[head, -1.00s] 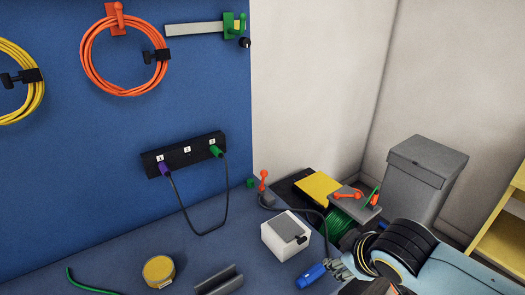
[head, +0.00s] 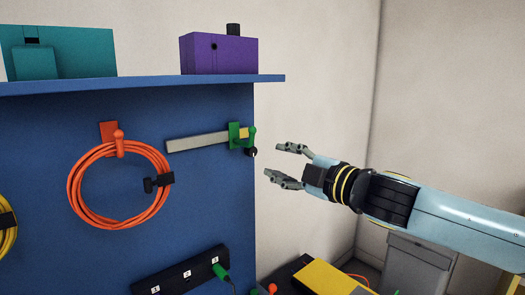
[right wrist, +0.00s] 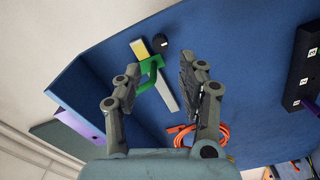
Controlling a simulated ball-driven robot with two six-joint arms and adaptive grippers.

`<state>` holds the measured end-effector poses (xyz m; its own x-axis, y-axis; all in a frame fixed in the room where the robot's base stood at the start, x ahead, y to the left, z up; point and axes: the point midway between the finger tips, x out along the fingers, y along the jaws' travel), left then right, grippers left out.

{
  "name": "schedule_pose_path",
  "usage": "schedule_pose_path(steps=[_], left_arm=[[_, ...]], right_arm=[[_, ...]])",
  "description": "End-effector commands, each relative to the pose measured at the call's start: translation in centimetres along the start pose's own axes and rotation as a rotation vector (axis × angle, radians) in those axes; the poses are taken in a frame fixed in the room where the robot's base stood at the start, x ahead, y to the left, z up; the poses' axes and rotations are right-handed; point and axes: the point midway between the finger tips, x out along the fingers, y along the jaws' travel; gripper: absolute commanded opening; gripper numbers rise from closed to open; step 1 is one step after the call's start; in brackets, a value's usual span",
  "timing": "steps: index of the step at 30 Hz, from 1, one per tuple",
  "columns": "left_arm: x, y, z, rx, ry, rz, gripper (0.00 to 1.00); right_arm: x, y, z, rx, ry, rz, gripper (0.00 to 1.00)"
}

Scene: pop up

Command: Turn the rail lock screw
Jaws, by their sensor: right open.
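A round black screw knob (head: 252,152) sits just below the bracket, by the panel's right edge. My right gripper (head: 275,160) is open and empty, to the right of the knob with a small gap. In the right wrist view the knob (right wrist: 160,42), a green handle (right wrist: 152,68) and the rail (right wrist: 166,90) show between and beyond the open fingers (right wrist: 158,68). My left gripper is not in view.
An orange cable coil (head: 77,205) hangs left of the rail. A blue shelf (head: 150,82) above holds a purple box (head: 215,55) and a teal box (head: 85,55). A black socket strip (head: 170,272) is below.

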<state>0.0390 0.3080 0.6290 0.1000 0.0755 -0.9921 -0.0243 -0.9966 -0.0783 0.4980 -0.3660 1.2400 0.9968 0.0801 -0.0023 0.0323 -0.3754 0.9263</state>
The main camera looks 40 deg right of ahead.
Motion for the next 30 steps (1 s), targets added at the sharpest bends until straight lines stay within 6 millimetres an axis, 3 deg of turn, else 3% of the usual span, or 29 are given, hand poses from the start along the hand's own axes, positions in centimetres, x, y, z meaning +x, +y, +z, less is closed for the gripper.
schedule_pose_path(steps=[5,14,15,18,30], left_arm=[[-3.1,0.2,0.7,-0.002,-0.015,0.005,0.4],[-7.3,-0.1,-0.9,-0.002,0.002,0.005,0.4],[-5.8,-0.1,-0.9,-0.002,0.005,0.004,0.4],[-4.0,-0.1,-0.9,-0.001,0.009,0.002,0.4],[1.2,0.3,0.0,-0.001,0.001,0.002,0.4]], right_arm=[[0.9,0.7,0.0,0.006,-0.005,-0.003,0.4],[2.4,0.6,-0.5,0.012,-0.001,0.005,0.4],[2.9,0.1,-0.2,0.008,0.001,0.013,0.4],[3.8,-0.4,0.2,0.01,-0.006,0.015,0.4],[7.5,-0.5,0.0,0.007,0.001,0.007,0.4]])
